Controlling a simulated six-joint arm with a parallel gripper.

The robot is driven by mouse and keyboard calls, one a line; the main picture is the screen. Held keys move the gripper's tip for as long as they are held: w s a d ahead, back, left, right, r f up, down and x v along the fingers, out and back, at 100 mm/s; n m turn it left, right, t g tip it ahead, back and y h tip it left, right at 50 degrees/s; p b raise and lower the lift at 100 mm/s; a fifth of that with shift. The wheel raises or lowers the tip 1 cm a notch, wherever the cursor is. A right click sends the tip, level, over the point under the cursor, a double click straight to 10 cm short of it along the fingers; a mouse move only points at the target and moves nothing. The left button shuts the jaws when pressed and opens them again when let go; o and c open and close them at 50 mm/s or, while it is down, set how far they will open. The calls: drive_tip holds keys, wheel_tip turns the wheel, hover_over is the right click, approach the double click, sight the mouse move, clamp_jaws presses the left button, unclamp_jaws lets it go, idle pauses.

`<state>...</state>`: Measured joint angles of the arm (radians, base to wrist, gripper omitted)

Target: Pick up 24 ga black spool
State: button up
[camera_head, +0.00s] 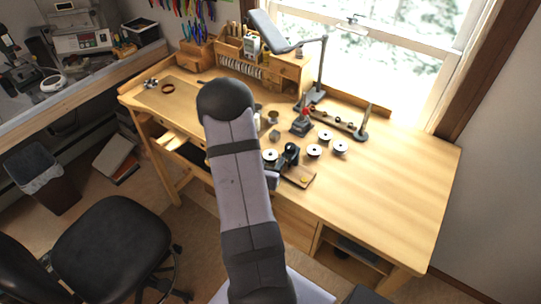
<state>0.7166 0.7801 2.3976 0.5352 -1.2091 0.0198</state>
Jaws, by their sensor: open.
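Several small spools with pale round tops stand on the wooden workbench (405,165): one (270,155) beside my arm, one (313,151) to its right, one (325,136) farther back and one (340,147) farthest right. Labels and wire colours are too small to read, so I cannot tell which is the 24 ga black spool. My gripper (290,156) shows as a dark shape just right of my arm, between the first two spools. It is partly hidden by my arm; its fingers are not clear, and I see nothing held.
A small red and grey vise (302,120) and a bar stand (338,122) are behind the spools. A small wooden tray (300,177) lies at the front edge. A lamp (290,45) and wooden organizer (262,68) stand at the back. The bench's right side is clear.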

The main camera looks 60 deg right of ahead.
sight(269, 159)
drive_tip(key=c, duration=1.2)
drive_tip(key=shift+o, duration=0.2)
drive_tip(key=shift+r, duration=0.25)
wheel_tip(269, 159, up, 10)
drive_tip(key=b, duration=0.1)
drive_tip(key=shift+f, duration=0.25)
